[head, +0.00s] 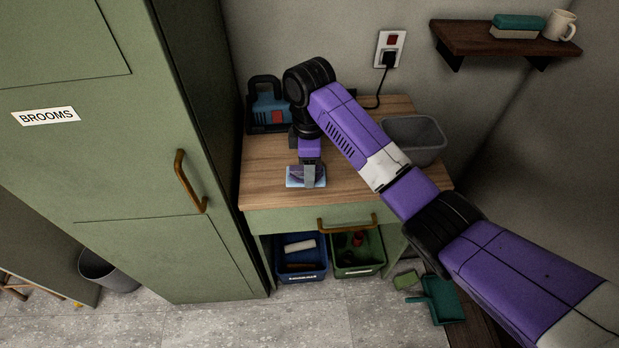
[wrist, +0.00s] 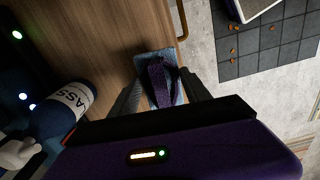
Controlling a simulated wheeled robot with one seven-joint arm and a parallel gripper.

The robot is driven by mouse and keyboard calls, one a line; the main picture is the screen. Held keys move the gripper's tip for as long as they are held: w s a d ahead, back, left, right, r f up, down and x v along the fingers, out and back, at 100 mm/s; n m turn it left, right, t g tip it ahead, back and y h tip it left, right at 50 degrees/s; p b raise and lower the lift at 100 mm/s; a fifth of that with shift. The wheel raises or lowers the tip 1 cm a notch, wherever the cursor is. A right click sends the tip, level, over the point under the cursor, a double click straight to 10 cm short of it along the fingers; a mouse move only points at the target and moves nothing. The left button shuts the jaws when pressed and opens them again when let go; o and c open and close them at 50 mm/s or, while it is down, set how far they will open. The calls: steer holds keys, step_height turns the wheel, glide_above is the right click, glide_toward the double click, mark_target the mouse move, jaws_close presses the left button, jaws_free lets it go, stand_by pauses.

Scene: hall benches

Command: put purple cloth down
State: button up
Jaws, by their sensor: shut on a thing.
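My gripper (head: 307,182) points down over the front left part of the wooden worktop (head: 345,185). It is shut on the dark purple cloth (wrist: 163,80), which shows bunched between my fingers in the wrist view. A flat light blue piece (wrist: 146,62) lies directly under the purple cloth; it also shows in the head view (head: 292,182) around my fingertips. The purple cloth is mostly hidden by my fingers in the head view. I cannot tell whether it touches the blue piece or hangs just above it.
A blue-and-black case (head: 268,108) stands at the back left of the worktop, a grey bin (head: 415,140) at the right. A labelled bottle (wrist: 65,110) is near my gripper. Below are a blue crate (head: 301,270) and a green crate (head: 358,262). A tall broom cabinet (head: 130,150) borders the left.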

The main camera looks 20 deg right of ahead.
steer(key=shift+s+f+p, duration=0.1)
steer(key=shift+f+p, duration=0.5)
steer(key=shift+f, duration=1.5)
steer(key=o, duration=1.2)
steer(key=shift+f, duration=0.1)
steer(key=shift+f+b, duration=0.2)
steer(key=shift+b, duration=0.35)
step_height(320, 180, up, 8)
steer(key=shift+d+r+b, duration=0.1)
steer(key=shift+b, duration=0.55)
